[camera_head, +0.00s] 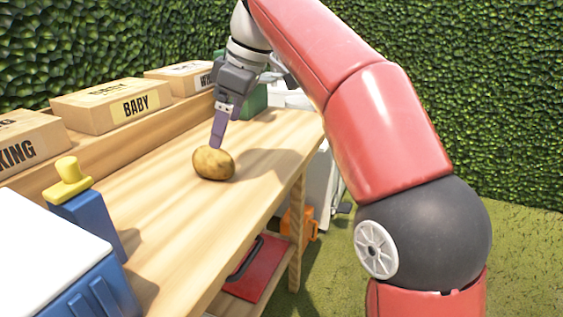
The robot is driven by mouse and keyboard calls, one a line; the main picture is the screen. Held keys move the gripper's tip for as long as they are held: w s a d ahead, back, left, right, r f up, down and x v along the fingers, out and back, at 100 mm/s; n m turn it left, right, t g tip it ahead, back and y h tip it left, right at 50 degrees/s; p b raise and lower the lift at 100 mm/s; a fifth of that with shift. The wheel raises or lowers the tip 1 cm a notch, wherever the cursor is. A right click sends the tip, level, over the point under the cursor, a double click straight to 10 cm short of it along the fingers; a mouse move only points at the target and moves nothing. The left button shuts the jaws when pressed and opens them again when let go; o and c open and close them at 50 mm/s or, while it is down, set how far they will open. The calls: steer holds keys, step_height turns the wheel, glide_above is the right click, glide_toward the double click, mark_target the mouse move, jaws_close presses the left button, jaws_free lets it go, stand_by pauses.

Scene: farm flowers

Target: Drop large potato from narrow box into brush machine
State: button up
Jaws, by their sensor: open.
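A large tan potato (214,164) is at the wooden table (165,220), and it appears to rest on the top near the middle. My gripper (218,142) reaches down from above, with its purple fingers just behind and above the potato. The fingers overlap in this view, so whether they touch the potato cannot be told. The gripper is open. I cannot clearly identify the narrow box. A white and grey machine (322,178) stands beyond the table's right edge, partly hidden by my arm; whether it is the brush machine is unclear.
Cardboard boxes, one marked BABY (125,100), line a raised ledge at the back left. A blue container with a white top (60,250) and a blue item with a yellow knob (85,210) stand front left. A green object (254,101) is at the far end.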

mark_target(218, 152)
steer(key=shift+a+f, duration=0.1)
steer(key=shift+f, duration=0.1)
steer(key=shift+f+n, duration=0.3)
steer(key=shift+f, duration=0.05)
steer(key=b+x, duration=0.1)
steer(key=x, duration=0.1)
steer(key=b+x, duration=0.2)
steer(key=x, duration=0.1)
steer(key=shift+s+a+f, duration=0.25)
steer(key=shift+s+f, duration=0.1)
steer(key=shift+w+a+f, duration=0.15)
steer(key=shift+a+f, duration=0.05)
steer(key=shift+f, duration=0.3)
steer(key=shift+c, duration=0.5)
steer(key=c, duration=1.2)
steer(key=shift+r, duration=0.1)
